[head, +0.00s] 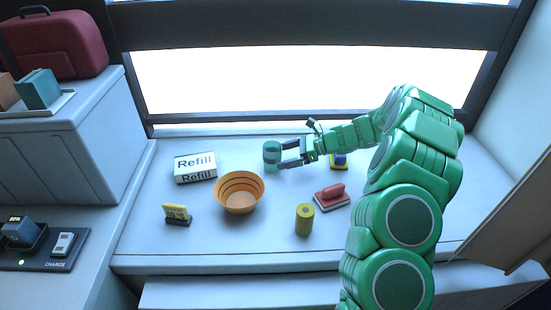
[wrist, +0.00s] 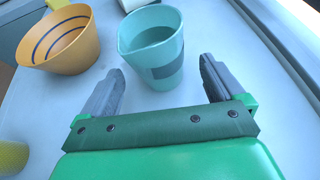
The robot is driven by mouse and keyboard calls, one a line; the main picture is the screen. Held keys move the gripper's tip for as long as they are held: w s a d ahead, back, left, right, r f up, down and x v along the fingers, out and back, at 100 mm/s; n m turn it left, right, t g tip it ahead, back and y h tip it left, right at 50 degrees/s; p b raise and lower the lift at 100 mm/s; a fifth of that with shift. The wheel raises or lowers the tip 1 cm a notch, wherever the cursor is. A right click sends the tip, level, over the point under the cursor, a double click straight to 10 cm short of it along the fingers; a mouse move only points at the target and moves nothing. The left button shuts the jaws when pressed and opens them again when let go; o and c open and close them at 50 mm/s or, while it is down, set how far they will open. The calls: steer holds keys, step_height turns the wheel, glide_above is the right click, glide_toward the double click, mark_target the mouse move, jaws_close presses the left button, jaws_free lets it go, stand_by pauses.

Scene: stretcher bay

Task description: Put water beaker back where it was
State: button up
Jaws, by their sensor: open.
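The water beaker is a teal cup (head: 270,156) with a darker grey band, standing upright on the pale worktop, behind and to the right of the orange bowl. My gripper (head: 281,155) is at its right side in the head view. In the wrist view the beaker (wrist: 151,45) stands just ahead of the fingertips, and my gripper (wrist: 160,80) is open with an empty gap between its grey fingers. The beaker's base is near the line between the fingertips. Whether a finger touches it I cannot tell.
An orange bowl (head: 239,192) and a Refill box (head: 195,166) stand left of the beaker. A yellow can (head: 304,219), a red-handled block (head: 332,196) and a yellow sign (head: 177,214) stand nearer the front. The front middle is clear.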

steer(key=v, duration=0.7)
steer(key=shift+s+a, duration=0.1)
steer(key=s+a+r+n+g+h, duration=0.1)
steer(key=s+a+r+n+h, duration=0.15)
steer(key=s+r+n, duration=0.4)
steer(key=s+a+r+n+g+h, duration=0.1)
steer(key=s+a+r+g, duration=0.2)
steer(key=s, duration=0.6)
steer(key=s+a+r+n+h, duration=0.2)
steer(key=s+a+r+n, duration=0.15)
steer(key=s, duration=0.35)
steer(key=s+d+r+n+h, duration=0.1)
steer(key=s+d+n+h, duration=0.3)
steer(key=s, duration=0.9)
steer(key=s+d+r+n+h, duration=0.1)
steer(key=s+d+n+h, duration=0.3)
steer(key=s, duration=1)
steer(key=d, duration=0.3)
steer(key=shift+t, duration=0.4)
